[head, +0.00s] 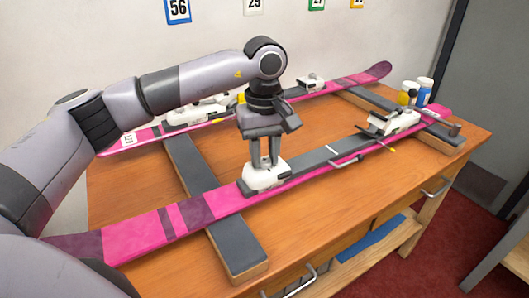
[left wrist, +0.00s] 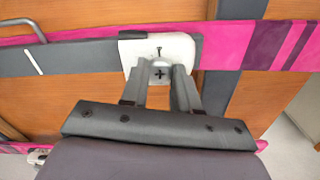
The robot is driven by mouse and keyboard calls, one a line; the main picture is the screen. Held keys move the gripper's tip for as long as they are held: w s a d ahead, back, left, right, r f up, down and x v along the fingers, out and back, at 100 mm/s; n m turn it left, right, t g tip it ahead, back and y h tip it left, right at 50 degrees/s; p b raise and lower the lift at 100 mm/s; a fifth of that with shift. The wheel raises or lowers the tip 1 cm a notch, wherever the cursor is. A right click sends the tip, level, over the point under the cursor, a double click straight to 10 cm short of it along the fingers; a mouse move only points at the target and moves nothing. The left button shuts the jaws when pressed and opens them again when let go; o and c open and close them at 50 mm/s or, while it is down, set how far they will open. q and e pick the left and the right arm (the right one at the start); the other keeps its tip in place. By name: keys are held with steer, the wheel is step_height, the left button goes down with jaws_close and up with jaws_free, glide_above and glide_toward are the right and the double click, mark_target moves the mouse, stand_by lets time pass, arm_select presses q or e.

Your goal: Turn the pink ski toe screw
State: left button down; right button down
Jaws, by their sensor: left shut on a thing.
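The near pink ski (head: 150,232) lies across the bench on grey supports. Its white toe piece (head: 266,183) is near the middle of the bench and also shows in the left wrist view (left wrist: 180,47). The toe screw (left wrist: 160,74) shows as a dark cross on the toe piece, between my fingers. My left gripper (head: 264,163) points down at the toe piece from above, with its fingertips at its top, one on each side of the screw. It is shut on the screw, though the exact contact is hard to see. My right gripper is out of view.
A second pink ski (head: 115,147) lies behind, with its own bindings. The near ski's heel piece (head: 393,121) is at the right. Small bottles (head: 422,91) stand at the back right. Bare bench top (head: 330,205) is free in front.

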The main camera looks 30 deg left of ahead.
mark_target(265, 159)
arm_select(q)
steer(key=shift+r, duration=0.1)
stand_by(0.4)
steer(key=c, duration=0.8)
jaws_free()
step_height(265, 159, up, 7)
steer(key=shift+r, duration=0.1)
